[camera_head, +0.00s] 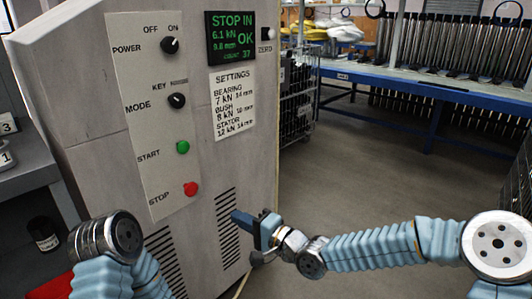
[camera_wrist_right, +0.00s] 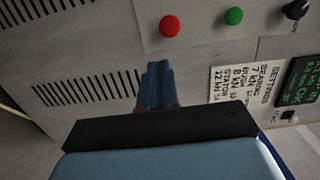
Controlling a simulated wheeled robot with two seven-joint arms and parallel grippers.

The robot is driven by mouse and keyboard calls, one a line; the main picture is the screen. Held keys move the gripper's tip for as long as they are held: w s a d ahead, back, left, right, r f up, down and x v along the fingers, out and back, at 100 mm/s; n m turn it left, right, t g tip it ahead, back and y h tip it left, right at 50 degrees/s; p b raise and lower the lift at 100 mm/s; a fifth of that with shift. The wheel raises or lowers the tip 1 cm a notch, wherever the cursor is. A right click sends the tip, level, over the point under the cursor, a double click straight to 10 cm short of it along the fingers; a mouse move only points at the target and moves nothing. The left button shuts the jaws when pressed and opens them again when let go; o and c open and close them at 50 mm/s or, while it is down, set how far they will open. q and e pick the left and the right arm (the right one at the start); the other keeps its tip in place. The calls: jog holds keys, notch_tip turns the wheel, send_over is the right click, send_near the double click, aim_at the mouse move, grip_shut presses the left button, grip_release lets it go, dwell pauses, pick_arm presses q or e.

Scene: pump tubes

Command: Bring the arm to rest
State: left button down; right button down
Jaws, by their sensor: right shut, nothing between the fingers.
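My right gripper (camera_head: 250,223) is shut and empty. It is in front of the lower part of the grey machine cabinet (camera_head: 90,150), beside a vent grille. In the right wrist view the closed blue fingers (camera_wrist_right: 157,84) point toward the cabinet front, below the red stop button (camera_wrist_right: 169,26). I cannot tell whether they touch the cabinet. My left arm (camera_head: 115,240) shows at the lower left, but its gripper is not in view.
The cabinet has a green start button (camera_head: 183,147), power knob (camera_head: 170,45), mode knob (camera_head: 177,101), zero button (camera_head: 267,33) and a display (camera_head: 230,38) reading "STOP IN", "OK". A blue workbench (camera_head: 400,84) stands at the back right. Open floor (camera_head: 360,165) lies between.

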jog(key=s+d+f+n+g+h, duration=0.1)
jog(key=s+d+f+g+h, duration=0.3)
jog(key=f, duration=0.7)
jog(key=s+d+f+t+h, duration=0.15)
jog(key=d+f, duration=0.35)
jog(key=f, duration=0.7)
pick_arm(q)
jog(key=shift+s+d+r+p, duration=0.1)
jog(key=shift+d+r+p, duration=0.15)
jog(key=shift+r+p, duration=0.45)
pick_arm(e)
jog(key=s+d+f+n+g+h, duration=0.1)
jog(key=s+d+f+g+h, duration=0.1)
jog(key=s+d+f, duration=0.4)
jog(key=s+d+f+n+g+h, duration=0.2)
jog(key=s+d+f, duration=0.4)
jog(key=s, duration=0.6)
jog(key=shift+s+d+f+g+h, duration=0.2)
jog(key=shift+d+f+g+h, duration=0.2)
jog(key=shift+f+g+h, duration=0.55)
jog(key=shift+w+r+y, duration=0.1)
jog(key=shift+r+y, duration=0.1)
jog(key=shift+y, duration=0.1)
pick_arm(q)
jog(key=c, duration=1.8)
grip_release()
jog(key=shift+c, duration=0.2)
